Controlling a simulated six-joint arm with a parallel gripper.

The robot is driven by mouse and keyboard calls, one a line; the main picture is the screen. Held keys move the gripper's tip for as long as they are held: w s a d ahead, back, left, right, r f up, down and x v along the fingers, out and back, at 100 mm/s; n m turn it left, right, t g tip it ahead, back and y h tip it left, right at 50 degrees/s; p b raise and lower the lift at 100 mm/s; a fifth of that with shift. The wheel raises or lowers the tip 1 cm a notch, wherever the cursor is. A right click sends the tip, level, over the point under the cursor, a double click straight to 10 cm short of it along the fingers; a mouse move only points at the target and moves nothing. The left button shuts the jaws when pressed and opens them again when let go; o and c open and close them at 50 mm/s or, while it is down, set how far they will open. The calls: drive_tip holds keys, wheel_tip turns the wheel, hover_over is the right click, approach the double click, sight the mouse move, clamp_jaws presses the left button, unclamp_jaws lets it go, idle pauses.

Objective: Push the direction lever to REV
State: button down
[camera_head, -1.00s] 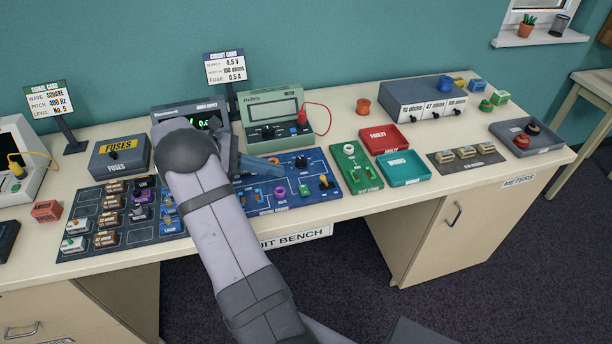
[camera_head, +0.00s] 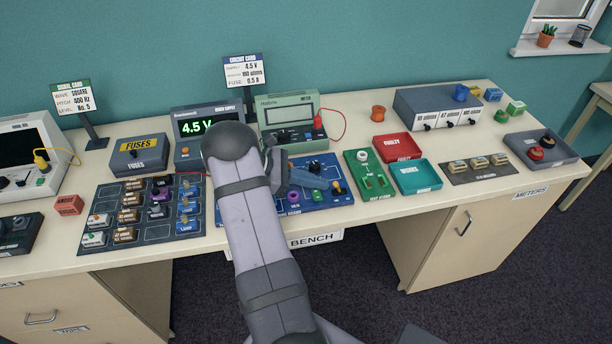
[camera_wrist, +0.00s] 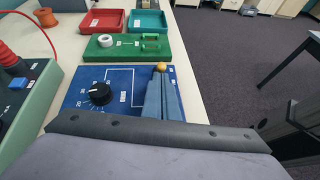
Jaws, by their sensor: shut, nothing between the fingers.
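The blue board (camera_head: 318,203) on the bench carries a black dial knob and a lever with a yellow-orange ball tip (camera_head: 337,187). I take this for the direction lever; no REV mark is readable. In the wrist view, its ball (camera_wrist: 160,67) shows just beyond my fingertips, and the black dial (camera_wrist: 100,93) is to their left. My gripper (camera_head: 322,184) is shut and empty, its blue fingers above the board, pointing toward the lever. In the wrist view, the fingers (camera_wrist: 161,80) hide the lever's lower part. I cannot tell whether they touch it.
A green board (camera_head: 370,175) lies just right of the blue board, with a red tray (camera_head: 415,150) and a teal tray (camera_head: 417,190) beyond. The green meter (camera_head: 289,117) with a red lead stands behind. The power supply (camera_head: 185,152) reads 4.5 V.

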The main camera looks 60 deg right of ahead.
drive_tip(key=shift+s+d+f, duration=0.15)
drive_tip(key=shift+s+d, duration=0.05)
drive_tip(key=shift+s, duration=0.05)
idle(0.4)
drive_tip(key=shift+s+r+t+p, duration=0.1)
drive_tip(key=shift+r+t+p, duration=0.15)
drive_tip(key=shift+p, duration=0.3)
